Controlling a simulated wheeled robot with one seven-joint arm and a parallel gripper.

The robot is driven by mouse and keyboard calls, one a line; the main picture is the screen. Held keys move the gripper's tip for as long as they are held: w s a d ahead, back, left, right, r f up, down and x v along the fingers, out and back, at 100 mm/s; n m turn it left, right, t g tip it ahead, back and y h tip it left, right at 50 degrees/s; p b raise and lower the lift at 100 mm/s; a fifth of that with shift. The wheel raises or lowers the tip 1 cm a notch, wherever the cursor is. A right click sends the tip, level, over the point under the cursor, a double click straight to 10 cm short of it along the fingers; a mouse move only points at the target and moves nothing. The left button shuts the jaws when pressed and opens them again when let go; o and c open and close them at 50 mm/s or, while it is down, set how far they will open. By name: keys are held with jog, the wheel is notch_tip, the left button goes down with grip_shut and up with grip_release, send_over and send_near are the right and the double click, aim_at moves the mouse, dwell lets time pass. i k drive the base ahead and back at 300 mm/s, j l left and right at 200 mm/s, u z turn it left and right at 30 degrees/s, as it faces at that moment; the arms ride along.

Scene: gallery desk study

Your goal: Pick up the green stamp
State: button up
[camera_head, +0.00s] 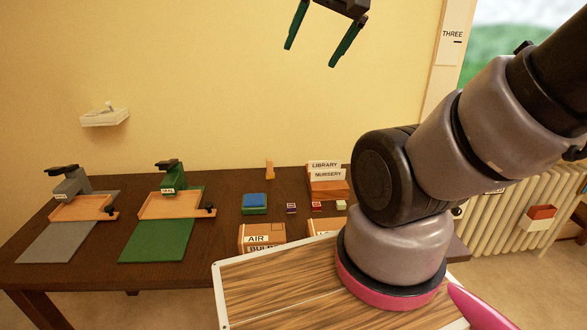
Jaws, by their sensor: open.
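My gripper (312,55) is open and empty, high in front of the yellow wall, with its two dark green fingers pointing down. It is well above the dark desk (225,185). A green device with a label (173,179) stands at the back of a wooden tray (172,206) on a green mat (157,241), left on the desk. A small pale green block (341,205) sits at the right of a row with a purple block (291,208) and a red block (317,208). I cannot tell which green thing is the stamp.
A grey device (72,184) with a tray and grey mat (58,243) stands far left. A blue-topped green box (254,203), an orange item (269,170), a card holder (327,185) and boxes labelled AIR (262,237) occupy the desk. My arm covers the right side.

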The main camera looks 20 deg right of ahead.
aim_at(340, 204)
jog(key=z, duration=0.75)
jog(key=k+l+u, duration=0.1)
jog(key=k+u, duration=0.15)
jog(key=k, duration=0.1)
